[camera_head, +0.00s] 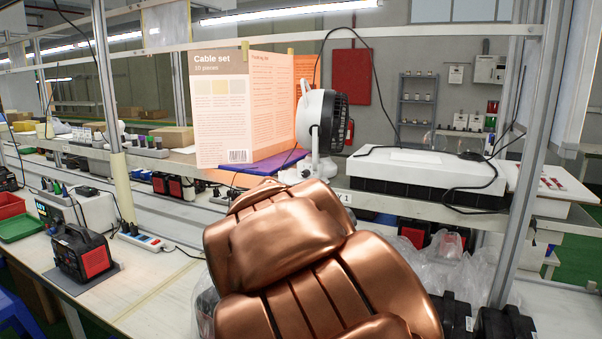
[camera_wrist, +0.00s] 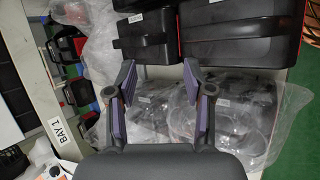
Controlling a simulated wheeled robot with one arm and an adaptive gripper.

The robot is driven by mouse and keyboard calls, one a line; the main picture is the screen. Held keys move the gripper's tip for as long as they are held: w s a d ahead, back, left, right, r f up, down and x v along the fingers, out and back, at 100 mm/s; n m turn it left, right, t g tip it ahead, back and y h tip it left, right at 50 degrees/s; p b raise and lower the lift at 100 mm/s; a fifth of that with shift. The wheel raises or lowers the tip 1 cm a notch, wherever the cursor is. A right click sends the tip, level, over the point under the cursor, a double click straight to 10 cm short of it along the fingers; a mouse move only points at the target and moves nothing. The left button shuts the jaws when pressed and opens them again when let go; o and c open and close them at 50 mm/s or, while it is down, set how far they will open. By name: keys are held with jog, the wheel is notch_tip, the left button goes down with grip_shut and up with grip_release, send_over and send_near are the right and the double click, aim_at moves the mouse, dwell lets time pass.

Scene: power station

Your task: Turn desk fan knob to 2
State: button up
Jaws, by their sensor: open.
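The white desk fan (camera_head: 319,121) stands on the upper shelf in the middle of the head view, its dark grille turned to the right. Its base is partly hidden behind my copper-coloured arm, and I cannot make out the knob or its setting. My gripper (camera_wrist: 158,78) shows in the wrist view with its two purple-padded fingers apart and nothing between them. It is over clear plastic bags and black cases. A white piece at the lower left edge of the wrist view may be part of the fan; I cannot tell.
A Cable set board (camera_head: 222,115) stands left of the fan, with a purple item (camera_head: 262,161) on the shelf below it. A white-topped box (camera_head: 428,172) with cables lies to the right. A metal post (camera_head: 530,150) rises at the right. The shelf edge bears a BAY 1 label (camera_wrist: 60,132).

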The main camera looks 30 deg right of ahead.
jog(key=w+d+r+n+t+h+p, duration=0.1)
jog(key=w+d+r+n+h, duration=0.25)
jog(key=w+d+r, duration=0.35)
jog(key=w+d+r+n+t+h+p, duration=0.1)
jog(key=w+d+r+n+h, duration=0.25)
jog(key=w, duration=0.55)
jog(key=n+t+p, duration=0.4)
jog(key=n+t, duration=0.3)
jog(key=n, duration=0.5)
send_near(304, 174)
jog(key=shift+h, duration=0.3)
jog(key=shift+f+x, duration=0.15)
jog(key=shift+x, duration=2)
jog(key=shift+f+x, duration=0.15)
jog(key=shift+x, duration=2.05)
grip_shut()
